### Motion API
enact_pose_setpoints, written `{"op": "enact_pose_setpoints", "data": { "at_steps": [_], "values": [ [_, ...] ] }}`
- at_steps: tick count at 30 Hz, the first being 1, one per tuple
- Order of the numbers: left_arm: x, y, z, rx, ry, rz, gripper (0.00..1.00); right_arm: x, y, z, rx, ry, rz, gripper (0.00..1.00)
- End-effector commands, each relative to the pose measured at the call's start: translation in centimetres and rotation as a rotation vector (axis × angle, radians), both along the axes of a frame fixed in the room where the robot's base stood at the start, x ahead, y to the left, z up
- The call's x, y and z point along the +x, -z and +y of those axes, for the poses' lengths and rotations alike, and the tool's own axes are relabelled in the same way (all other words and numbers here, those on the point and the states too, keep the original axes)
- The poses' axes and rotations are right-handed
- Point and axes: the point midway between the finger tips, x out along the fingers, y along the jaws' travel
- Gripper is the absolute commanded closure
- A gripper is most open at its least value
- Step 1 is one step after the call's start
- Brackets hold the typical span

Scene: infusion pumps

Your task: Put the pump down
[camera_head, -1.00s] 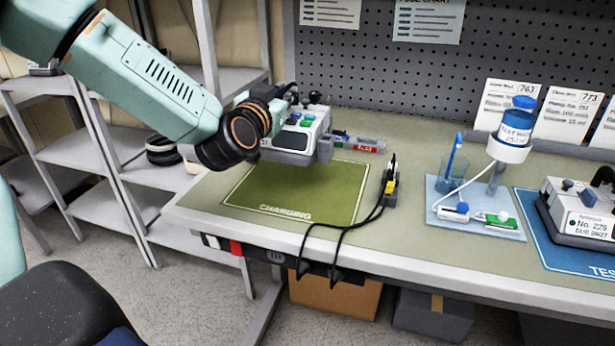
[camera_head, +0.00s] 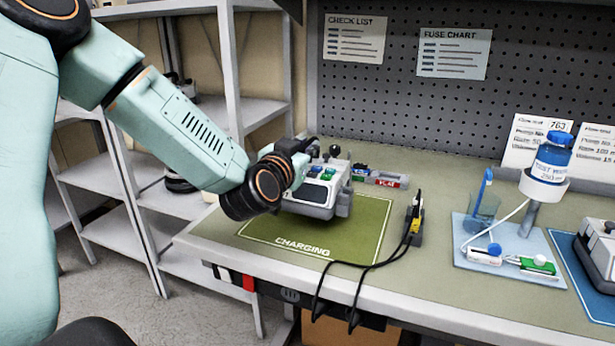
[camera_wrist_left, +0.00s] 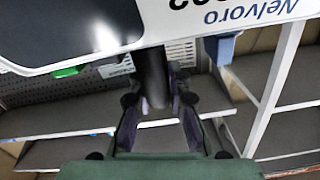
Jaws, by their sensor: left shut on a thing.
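The pump (camera_head: 319,194), a white and grey box with a dark screen, coloured buttons and a black knob, is over the green charging mat (camera_head: 283,243) in the head view. I cannot tell whether its underside touches the mat. My left gripper (camera_head: 304,149) is at the pump's upper back left side, shut on it, its fingers mostly hidden by the wrist. In the left wrist view the pump's white face (camera_wrist_left: 215,15) with the lettering "Nelvoro" fills the top, and the gripper fingers (camera_wrist_left: 158,105) reach around a dark bar. My right gripper is out of view.
Behind the pump lies a tray of small coloured parts (camera_head: 385,180). A black cable plug stand (camera_head: 415,232) is right of the mat, its cables hanging over the bench edge. Further right are a blue tray (camera_head: 490,258) with a bottle (camera_head: 553,158) and another pump (camera_head: 603,240).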

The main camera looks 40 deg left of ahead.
Motion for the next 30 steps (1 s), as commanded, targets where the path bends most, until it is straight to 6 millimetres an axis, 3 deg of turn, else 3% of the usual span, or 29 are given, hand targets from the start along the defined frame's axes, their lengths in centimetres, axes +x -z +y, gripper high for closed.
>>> {"op": "enact_pose_setpoints", "data": {
  "at_steps": [6, 15, 27, 28, 30],
  "values": [
    [0.2, 0.8, 0.1, 0.005, -0.002, -0.011, 1.0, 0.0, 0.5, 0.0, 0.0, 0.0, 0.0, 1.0],
    [0.3, 4.1, 0.1, 0.005, -0.001, -0.008, 1.0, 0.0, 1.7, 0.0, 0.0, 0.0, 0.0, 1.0],
    [0.3, 4.4, 0.1, 0.004, -0.001, -0.01, 1.0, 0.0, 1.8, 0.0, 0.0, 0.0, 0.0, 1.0],
    [0.2, 4.6, 0.1, 0.0, 0.0, -0.002, 0.81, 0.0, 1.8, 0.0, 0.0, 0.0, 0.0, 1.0],
    [0.2, 4.6, 0.0, 0.0, 0.0, -0.002, 0.75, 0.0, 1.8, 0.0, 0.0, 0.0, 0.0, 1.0]
  ]
}}
